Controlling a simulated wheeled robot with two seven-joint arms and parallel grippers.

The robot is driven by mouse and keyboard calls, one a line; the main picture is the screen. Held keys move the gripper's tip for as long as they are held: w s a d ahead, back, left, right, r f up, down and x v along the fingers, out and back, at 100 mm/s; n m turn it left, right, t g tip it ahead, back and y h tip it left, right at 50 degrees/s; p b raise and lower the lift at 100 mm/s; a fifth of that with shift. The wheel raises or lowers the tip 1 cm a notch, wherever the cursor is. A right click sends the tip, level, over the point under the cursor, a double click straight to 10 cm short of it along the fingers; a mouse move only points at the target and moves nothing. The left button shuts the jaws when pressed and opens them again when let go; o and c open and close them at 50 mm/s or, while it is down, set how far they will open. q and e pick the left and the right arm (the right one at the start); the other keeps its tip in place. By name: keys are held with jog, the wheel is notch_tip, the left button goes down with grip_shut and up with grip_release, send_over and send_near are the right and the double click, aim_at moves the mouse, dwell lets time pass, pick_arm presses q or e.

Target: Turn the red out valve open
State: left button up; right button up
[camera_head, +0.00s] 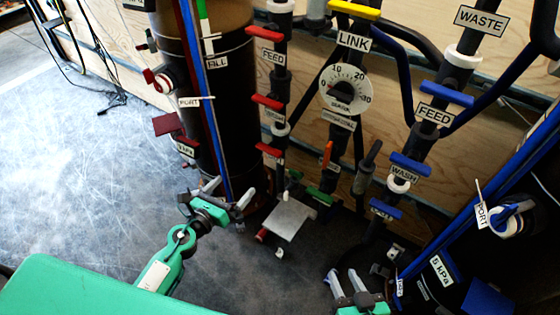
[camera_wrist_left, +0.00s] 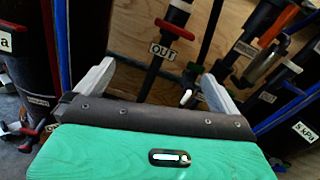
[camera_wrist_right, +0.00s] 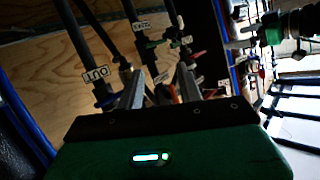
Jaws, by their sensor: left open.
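The red out valve (camera_wrist_left: 174,29) shows in the left wrist view as a red bar handle lying across its dark pipe, just above the OUT label (camera_wrist_left: 162,50). In the head view the lowest red handle on the left pipe (camera_head: 268,150) appears to be this valve; its label is too small to read. My left gripper (camera_head: 229,192) is open and empty, below and left of that handle, apart from it. In the left wrist view the handle lies beyond and between the open fingers. My right gripper (camera_head: 344,276) is open and empty near the lower edge, away from the red valves.
Other red handles (camera_head: 267,102) sit higher on the same pipe. A gauge (camera_head: 346,88) and blue valve handles (camera_head: 410,164) are to the right. A large dark cylinder (camera_head: 215,100) stands behind my left gripper. A grey plate (camera_head: 288,219) is low between the grippers.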

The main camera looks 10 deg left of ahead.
aim_at(266, 151)
pick_arm(q)
jog(key=w+d+m, duration=0.1)
jog(key=w+d, duration=0.1)
jog(key=w, duration=0.2)
jog(key=w+d+r+m, duration=0.1)
jog(key=w+d, duration=0.1)
jog(key=w, duration=0.2)
jog(key=w+d+r+m+h, duration=0.1)
jog(key=w+d, duration=0.1)
jog(key=w, duration=0.2)
jog(key=shift+w+r, duration=0.2)
jog(key=shift+w, duration=0.05)
jog(key=shift+w+d, duration=0.25)
jog(key=shift+w, duration=0.3)
pick_arm(e)
jog(key=shift+w+d+r+h, duration=0.1)
jog(key=shift+d+r+h, duration=0.05)
jog(key=shift+d+r, duration=0.5)
jog(key=shift+d+r+h, duration=0.15)
jog(key=shift+d+r, duration=0.25)
jog(key=shift+r, duration=0.4)
pick_arm(q)
jog(key=shift+c, duration=0.4)
jog(key=c, duration=0.9)
jog(key=shift+o, duration=0.2)
pick_arm(e)
jog(key=shift+g, duration=0.3)
